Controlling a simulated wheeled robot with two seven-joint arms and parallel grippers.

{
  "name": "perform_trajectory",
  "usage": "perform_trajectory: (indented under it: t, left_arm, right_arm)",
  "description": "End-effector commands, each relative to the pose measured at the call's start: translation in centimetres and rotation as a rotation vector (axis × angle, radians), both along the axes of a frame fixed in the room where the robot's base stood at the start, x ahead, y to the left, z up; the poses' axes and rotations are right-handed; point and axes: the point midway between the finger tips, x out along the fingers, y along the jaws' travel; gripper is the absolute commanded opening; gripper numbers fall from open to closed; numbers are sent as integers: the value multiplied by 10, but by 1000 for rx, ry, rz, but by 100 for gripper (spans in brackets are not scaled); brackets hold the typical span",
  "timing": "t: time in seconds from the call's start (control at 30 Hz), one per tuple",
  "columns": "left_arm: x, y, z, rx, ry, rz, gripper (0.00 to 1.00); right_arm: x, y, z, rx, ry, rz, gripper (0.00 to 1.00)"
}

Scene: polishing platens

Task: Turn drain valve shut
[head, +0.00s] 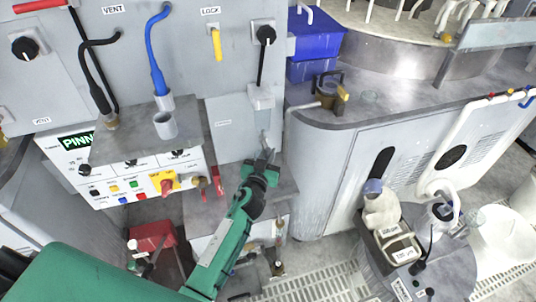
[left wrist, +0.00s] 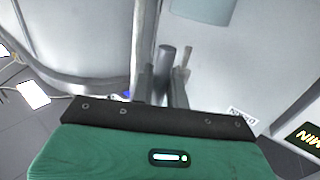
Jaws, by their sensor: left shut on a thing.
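My left gripper (head: 266,158) reaches up to the grey cabinet front at the middle of the head view. It is shut on a slim grey handle, which I take to be the drain valve lever (head: 264,139). In the left wrist view the lever (left wrist: 165,57) shows as a grey rounded bar between the two dark fingers of my left gripper (left wrist: 164,88). The valve body is mostly hidden, so I cannot tell how far the lever is turned. A small label (head: 223,123) sits on the panel left of the lever. My right gripper is not in view.
A control panel (head: 112,192) with buttons and a red-yellow knob (head: 163,182) is at left. A grey shelf (head: 190,142) holds a cup (head: 165,125). A round side table (head: 455,262) with bottles stands at right. A red box (head: 150,236) is low at left.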

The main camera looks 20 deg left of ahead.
Motion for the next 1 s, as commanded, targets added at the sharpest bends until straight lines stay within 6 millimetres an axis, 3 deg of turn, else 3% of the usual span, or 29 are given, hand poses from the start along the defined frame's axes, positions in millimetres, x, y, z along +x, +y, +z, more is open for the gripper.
perform_trajectory:
  t: [0.17,0.3,1.0]
  left_arm:
    - [0,1,2,22,15,0,0]
    - [-1,1,5,65,45,0,0]
    - [-5,7,10,538,369,-2,0]
  right_arm:
    - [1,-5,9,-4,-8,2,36]
    - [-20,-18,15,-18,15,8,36]
    - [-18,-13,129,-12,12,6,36]
